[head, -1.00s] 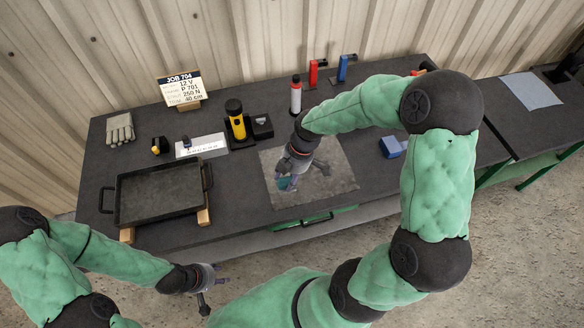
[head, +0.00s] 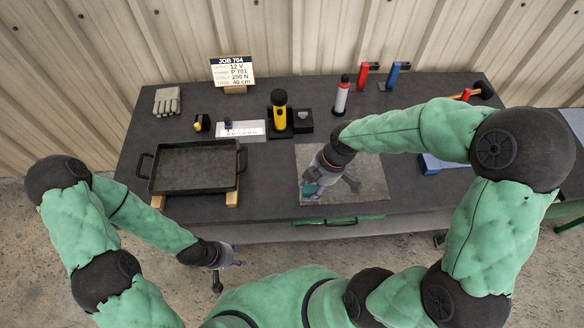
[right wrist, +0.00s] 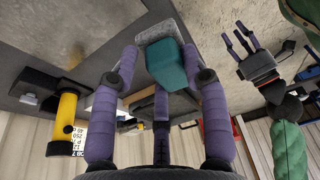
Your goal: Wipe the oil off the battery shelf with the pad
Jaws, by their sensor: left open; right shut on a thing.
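The pad, a teal block with a grey face (right wrist: 170,62), is held between the purple fingers of my right gripper (right wrist: 160,85). In the head view my right gripper (head: 316,188) is low over the left front part of a flat grey mottled plate (head: 365,180) on the bench. This plate may be the battery shelf; no label shows. I cannot tell whether the pad touches it, and oil is not clearly visible. My left gripper (head: 222,262) is empty and open, in front of the bench on the left. It also shows in the right wrist view (right wrist: 240,42).
A black tray (head: 195,186) rests on wooden blocks at the left. Behind stand a yellow-black tool (head: 279,112), a white-red bottle (head: 342,97), red (head: 364,78) and blue (head: 393,76) tools, a glove (head: 168,100) and a job card (head: 232,72). A blue item (head: 440,164) lies right.

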